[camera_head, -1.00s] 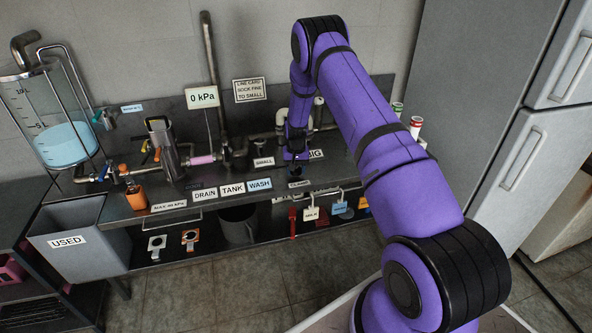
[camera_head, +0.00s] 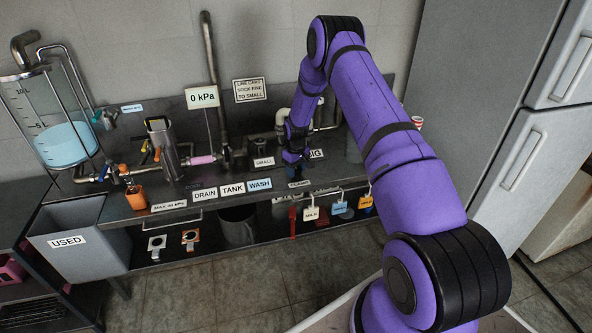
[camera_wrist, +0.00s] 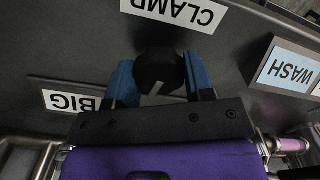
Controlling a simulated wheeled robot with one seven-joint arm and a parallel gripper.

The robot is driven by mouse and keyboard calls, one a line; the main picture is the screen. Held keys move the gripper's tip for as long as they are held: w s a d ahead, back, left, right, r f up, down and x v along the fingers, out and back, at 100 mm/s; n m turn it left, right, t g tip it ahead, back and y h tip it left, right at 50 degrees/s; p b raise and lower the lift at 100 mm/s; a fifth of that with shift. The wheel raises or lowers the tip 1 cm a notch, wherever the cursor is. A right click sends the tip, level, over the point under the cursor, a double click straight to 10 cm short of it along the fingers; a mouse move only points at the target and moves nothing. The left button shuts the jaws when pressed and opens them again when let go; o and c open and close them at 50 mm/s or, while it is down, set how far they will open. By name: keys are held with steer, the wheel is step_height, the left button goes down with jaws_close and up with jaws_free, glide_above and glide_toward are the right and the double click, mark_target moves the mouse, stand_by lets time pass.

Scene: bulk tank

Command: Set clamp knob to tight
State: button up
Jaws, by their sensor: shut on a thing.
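The clamp knob (camera_wrist: 160,70) is a black, rounded knob with a pale mark on its face. In the wrist view it sits on the dark bench top just below the CLAMP label (camera_wrist: 173,12). My gripper (camera_wrist: 160,82) has its two blue fingers on either side of the knob, shut on it. In the head view my gripper (camera_head: 295,160) points down at the bench behind the CLAMP label (camera_head: 299,184), and the knob is hidden there by the gripper. I cannot read the knob's setting.
BIG (camera_wrist: 72,102) and WASH (camera_wrist: 290,70) labels lie near the knob. Pipes (camera_head: 325,120) stand behind my gripper. A glass tank (camera_head: 62,120) with blue liquid is at the left. The gauge sign (camera_head: 202,97) reads 0 kPa. A grey USED bin (camera_head: 90,262) stands at the front left.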

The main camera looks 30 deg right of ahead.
mark_target(296, 168)
stand_by(0.4)
steer(key=o, duration=0.9)
steer(key=shift+o, duration=0.2)
step_height(296, 168, up, 11)
steer(key=shift+f, duration=0.1)
